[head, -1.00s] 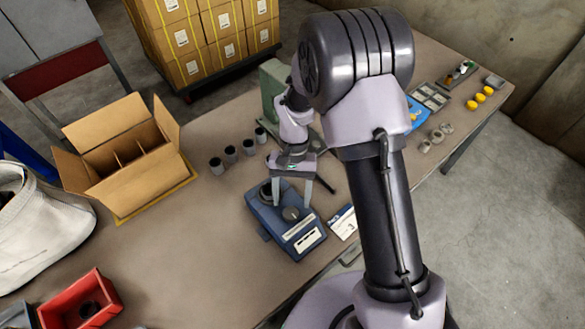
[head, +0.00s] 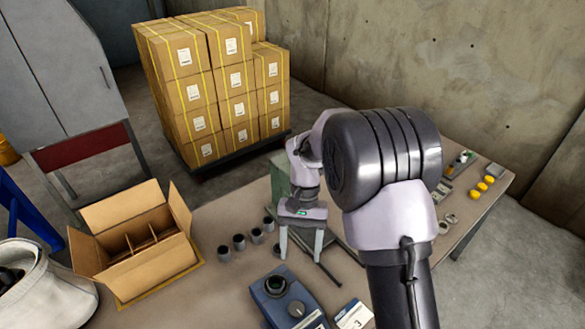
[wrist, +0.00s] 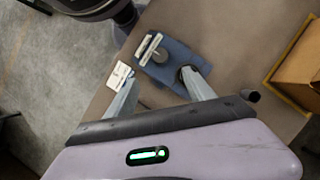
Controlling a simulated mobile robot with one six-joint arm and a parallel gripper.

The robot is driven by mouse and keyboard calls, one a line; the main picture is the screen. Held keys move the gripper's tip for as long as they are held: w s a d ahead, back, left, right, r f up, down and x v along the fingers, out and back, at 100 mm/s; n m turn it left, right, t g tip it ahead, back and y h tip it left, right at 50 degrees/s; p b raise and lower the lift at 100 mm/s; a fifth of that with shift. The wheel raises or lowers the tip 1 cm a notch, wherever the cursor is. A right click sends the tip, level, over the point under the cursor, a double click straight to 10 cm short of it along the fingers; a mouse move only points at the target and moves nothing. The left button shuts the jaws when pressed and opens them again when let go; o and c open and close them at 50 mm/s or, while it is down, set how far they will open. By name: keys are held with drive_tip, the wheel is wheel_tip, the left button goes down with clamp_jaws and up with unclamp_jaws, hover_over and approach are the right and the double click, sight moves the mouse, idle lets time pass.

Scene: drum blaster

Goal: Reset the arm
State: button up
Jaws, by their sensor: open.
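My gripper (head: 301,246) is open and empty in the head view, raised above the table behind the blue device. In the wrist view its two spread fingers (wrist: 160,92) point down toward the blue device (wrist: 180,62), with nothing between them. The blue device (head: 311,316) sits on the table with a dark round socket and a grey knob on top; its lower part is cut off in the head view. My arm hides part of the table to the right.
An open cardboard box (head: 152,268) with dividers stands at the left of the table (head: 215,288). Several dark cups (head: 239,242) stand in a row left of my gripper. A white card (head: 353,315) lies beside the device. Stacked cartons (head: 200,95) stand behind on a pallet.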

drive_tip(key=s+d+r+m+t+b, duration=0.1)
drive_tip(key=s+r+t+b, duration=0.3)
drive_tip(key=s, duration=0.5)
drive_tip(key=s+d+r+m+t+y+b, duration=0.1)
drive_tip(key=s+d+r+t+b, duration=0.3)
drive_tip(key=s, duration=0.5)
wheel_tip(320, 180, up, 4)
drive_tip(key=shift+s+d+f+t+b, duration=0.2)
drive_tip(key=shift+d+t+b, duration=0.1)
drive_tip(key=shift+t, duration=0.8)
drive_tip(key=shift+a, duration=0.1)
